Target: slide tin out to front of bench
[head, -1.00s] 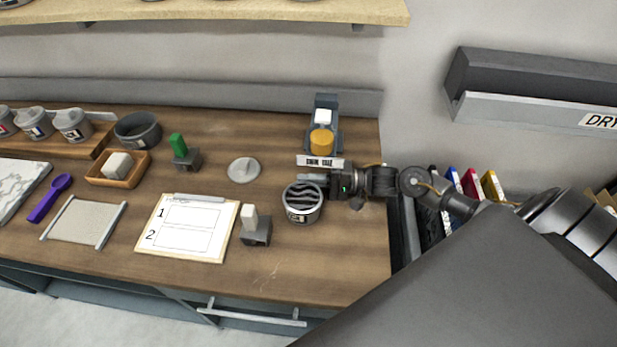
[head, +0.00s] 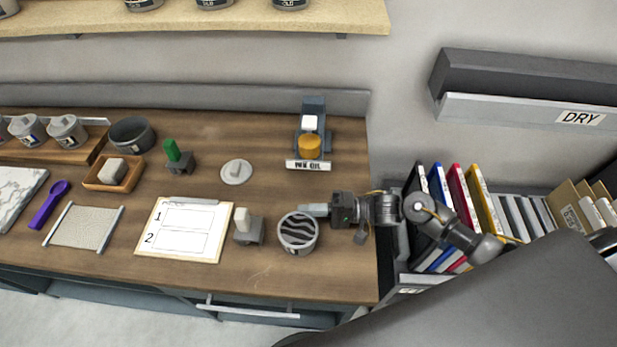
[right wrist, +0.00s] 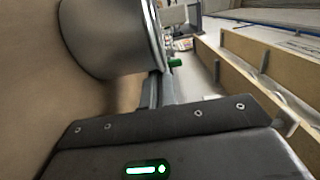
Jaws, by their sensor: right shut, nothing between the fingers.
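The tin (head: 298,245) is a round, open grey can with dark and light wavy stripes inside. It stands upright on the wooden bench (head: 320,275), near the front right, to the right of a stamp block. My right gripper (head: 308,210) is shut and empty, with its fingertips at the tin's back edge. In the right wrist view the tin's metal side (right wrist: 108,38) fills the upper left, close against the shut fingers (right wrist: 156,88). I cannot tell whether they touch. My left gripper is out of view.
A grey block with a pale top (head: 246,232) stands just left of the tin, and a clipboard (head: 190,248) lies beyond it. A round lid (head: 236,172) and a stand with an orange jar (head: 309,147) are behind. Bare wood lies in front of the tin.

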